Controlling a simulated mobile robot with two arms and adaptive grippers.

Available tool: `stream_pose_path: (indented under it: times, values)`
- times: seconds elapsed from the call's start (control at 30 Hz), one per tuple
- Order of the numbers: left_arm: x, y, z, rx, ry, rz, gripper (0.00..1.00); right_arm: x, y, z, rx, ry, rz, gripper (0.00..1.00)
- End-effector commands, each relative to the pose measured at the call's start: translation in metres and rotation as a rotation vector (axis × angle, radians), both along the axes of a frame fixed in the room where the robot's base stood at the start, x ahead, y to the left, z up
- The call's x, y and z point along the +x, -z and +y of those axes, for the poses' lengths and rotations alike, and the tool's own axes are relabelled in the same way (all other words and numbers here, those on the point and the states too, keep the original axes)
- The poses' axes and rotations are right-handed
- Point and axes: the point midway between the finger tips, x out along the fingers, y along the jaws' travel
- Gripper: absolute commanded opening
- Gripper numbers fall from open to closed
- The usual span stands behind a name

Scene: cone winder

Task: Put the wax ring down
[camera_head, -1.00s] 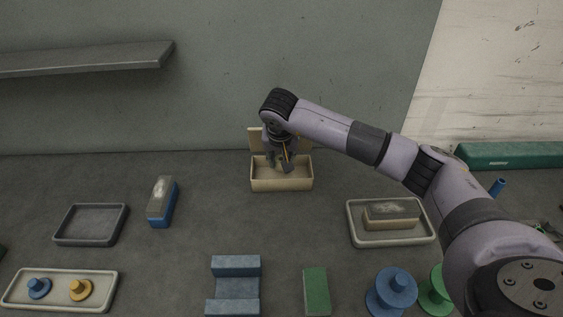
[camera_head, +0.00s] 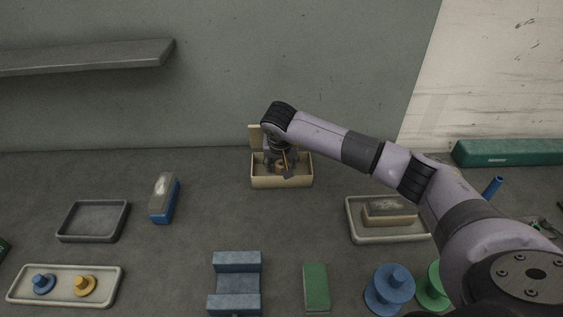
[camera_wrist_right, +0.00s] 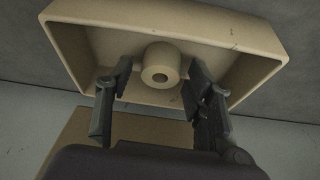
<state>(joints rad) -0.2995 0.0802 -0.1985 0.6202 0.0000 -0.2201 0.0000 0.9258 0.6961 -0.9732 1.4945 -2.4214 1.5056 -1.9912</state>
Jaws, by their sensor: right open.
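The wax ring (camera_wrist_right: 161,62), a small cream cylinder with a hole, is inside the open cream box (camera_wrist_right: 215,22) in the right wrist view. It appears to stand on the box floor. My right gripper (camera_wrist_right: 158,78) is open, with one finger on each side of the ring and a visible gap to both. In the head view my right gripper (camera_head: 280,168) reaches down into the cream box (camera_head: 282,183) and mostly hides the ring. My left gripper is not in view.
A grey tray (camera_head: 68,235) and a blue block with a grey top (camera_head: 164,199) lie left of the box. A pale tray (camera_head: 354,236) holding a block is to the right. A blue cradle (camera_head: 236,283), green block (camera_head: 316,287) and spools (camera_head: 389,288) are in front.

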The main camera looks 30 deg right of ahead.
Motion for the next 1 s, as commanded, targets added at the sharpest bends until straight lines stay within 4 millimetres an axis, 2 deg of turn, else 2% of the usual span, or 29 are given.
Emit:
stream_pose_path:
  times: [0.27, 0.37, 0.43, 0.8, 1.0]
  values:
    - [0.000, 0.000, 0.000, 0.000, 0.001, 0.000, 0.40, 0.000, -0.001, 0.000, 0.000, 0.000, 0.000, 0.51]
    - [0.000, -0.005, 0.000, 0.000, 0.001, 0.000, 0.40, 0.000, -0.005, 0.000, 0.000, 0.000, 0.000, 0.51]
    - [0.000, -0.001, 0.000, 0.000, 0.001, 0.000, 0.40, -0.002, -0.011, 0.001, 0.000, 0.000, -0.002, 0.51]
    - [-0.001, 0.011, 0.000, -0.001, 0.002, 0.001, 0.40, -0.027, -0.081, 0.016, 0.000, -0.001, -0.005, 0.51]
    - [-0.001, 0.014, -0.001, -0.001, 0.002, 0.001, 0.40, -0.037, -0.107, 0.022, 0.001, 0.001, -0.002, 0.51]
